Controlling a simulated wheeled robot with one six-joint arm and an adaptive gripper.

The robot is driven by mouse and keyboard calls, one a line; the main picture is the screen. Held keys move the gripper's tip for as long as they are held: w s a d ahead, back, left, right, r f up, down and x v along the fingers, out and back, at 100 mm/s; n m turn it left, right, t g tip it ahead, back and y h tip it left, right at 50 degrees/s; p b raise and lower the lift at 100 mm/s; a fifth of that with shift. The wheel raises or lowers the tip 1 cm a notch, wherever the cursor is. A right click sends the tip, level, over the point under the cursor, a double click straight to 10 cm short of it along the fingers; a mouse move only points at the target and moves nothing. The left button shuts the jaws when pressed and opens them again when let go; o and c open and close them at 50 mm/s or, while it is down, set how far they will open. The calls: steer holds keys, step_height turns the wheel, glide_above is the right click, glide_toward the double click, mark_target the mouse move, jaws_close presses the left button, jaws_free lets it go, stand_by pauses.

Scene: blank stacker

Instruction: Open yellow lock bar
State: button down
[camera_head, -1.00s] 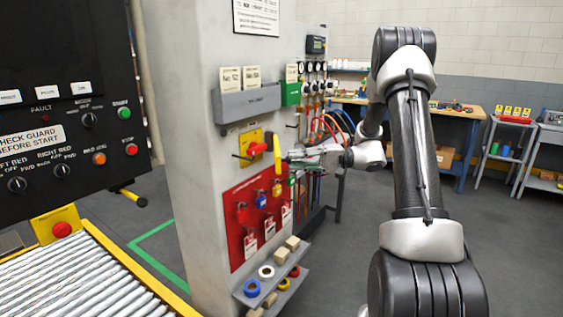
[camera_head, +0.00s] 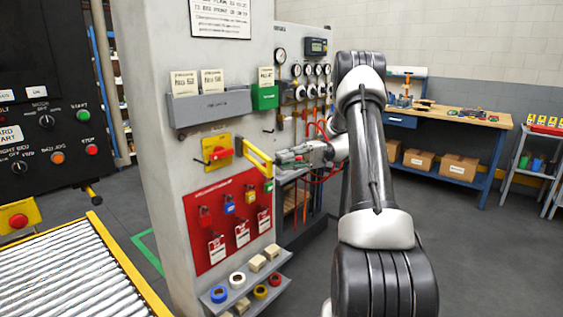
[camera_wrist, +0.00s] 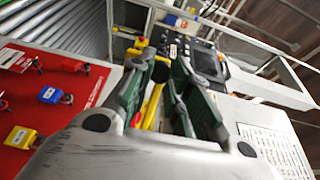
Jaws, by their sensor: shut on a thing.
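The yellow lock bar (camera_head: 257,154) slants out from the yellow plate (camera_head: 219,140) on the grey column, its outer end lower and to the right. A red rotary handle (camera_head: 217,154) sits on that plate. My gripper (camera_head: 279,160) is at the bar's outer part, coming from the right. In the wrist view, the bar (camera_wrist: 153,106) runs between the two dark green fingers of my gripper (camera_wrist: 158,66), which are shut on it. The exact contact is partly hidden by the fingers.
A red lockout board (camera_head: 228,226) with padlocks and tags is below the bar. A shelf with tape rolls (camera_head: 245,283) juts out under it. A green holder (camera_head: 265,97), gauges and hoses are near my arm. Open floor lies right.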

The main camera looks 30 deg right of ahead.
steer(key=shift+w+d, duration=0.1)
stand_by(0.3)
steer(key=c, duration=1.3)
jaws_free()
steer(key=shift+o, duration=0.2)
